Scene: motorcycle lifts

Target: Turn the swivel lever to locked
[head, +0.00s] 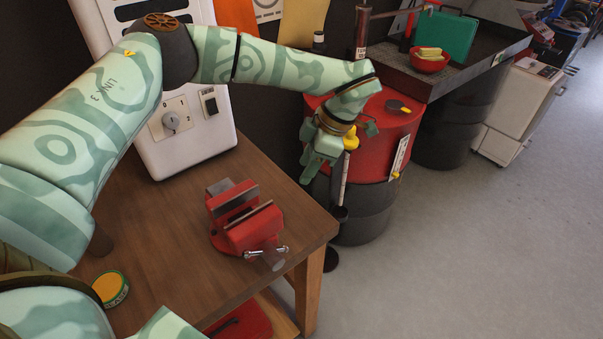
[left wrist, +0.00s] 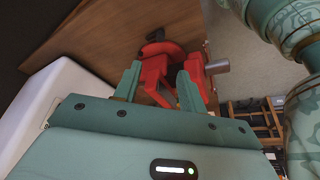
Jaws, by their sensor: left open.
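The red vise (head: 245,222) is bolted near the right edge of the wooden bench, with a silver screw handle (head: 268,251) at its front. I cannot surely make out its swivel lever or that lever's position. My left gripper (head: 311,172) is beyond and right of the vise, in front of the red drum, and is apart from the vise. In the left wrist view, its two green fingers (left wrist: 157,84) are spread and empty, with the vise (left wrist: 180,68) seen between and beyond them. My right gripper is not seen.
The wooden bench (head: 160,235) has clear room left of the vise. A white cabinet with a knob (head: 170,121) stands at its back. The red-topped drum (head: 375,125) is beside the bench. A yellow-lidded tin (head: 111,287) is near the front. Open floor lies right.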

